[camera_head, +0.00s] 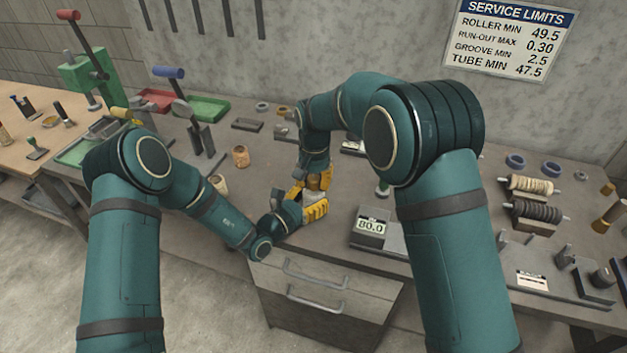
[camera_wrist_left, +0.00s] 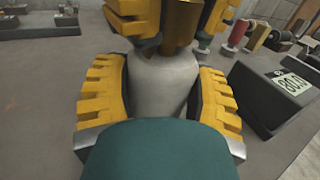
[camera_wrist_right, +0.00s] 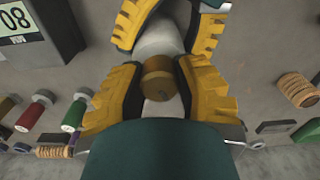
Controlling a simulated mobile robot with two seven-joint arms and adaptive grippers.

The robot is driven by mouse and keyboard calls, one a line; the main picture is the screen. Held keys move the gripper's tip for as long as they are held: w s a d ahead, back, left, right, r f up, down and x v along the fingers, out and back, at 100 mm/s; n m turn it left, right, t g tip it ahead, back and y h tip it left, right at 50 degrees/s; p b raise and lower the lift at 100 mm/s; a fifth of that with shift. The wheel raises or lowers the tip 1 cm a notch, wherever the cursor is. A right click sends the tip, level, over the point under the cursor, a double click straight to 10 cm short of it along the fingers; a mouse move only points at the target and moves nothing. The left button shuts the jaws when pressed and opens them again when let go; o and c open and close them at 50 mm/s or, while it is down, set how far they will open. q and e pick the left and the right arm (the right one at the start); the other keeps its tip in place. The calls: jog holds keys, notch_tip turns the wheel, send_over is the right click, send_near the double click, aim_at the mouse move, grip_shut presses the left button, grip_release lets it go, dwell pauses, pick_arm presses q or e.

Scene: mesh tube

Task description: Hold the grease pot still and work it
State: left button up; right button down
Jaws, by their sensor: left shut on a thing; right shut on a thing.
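The grease pot has a pale whitish body (camera_wrist_left: 160,85) and a brass top (camera_wrist_right: 158,76). My left gripper (camera_head: 313,209) is shut around the pot's body from the side, low over the bench. My right gripper (camera_head: 311,184) comes from above and is shut around the brass top. The right wrist view shows the brass top between its yellow fingers, with the pale body beyond. The two grippers are very close together. The fingers hide much of the pot in the head view, and its base is hidden there.
A scale reading 80.0 (camera_head: 371,226) stands just right of the grippers. Spools (camera_head: 536,212) and metal blocks are at the right. Drawers (camera_head: 325,290) are below the front edge.

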aim_at(315, 178)
jog(key=shift+w+d+m, duration=0.1)
jog(key=shift+m, duration=1.7)
jog(key=shift+d+f+m, duration=0.1)
jog(key=shift+m, duration=1.5)
jog(key=c, duration=0.6)
grip_release()
notch_tip(315, 178, up, 12)
jog(key=shift+s, duration=0.2)
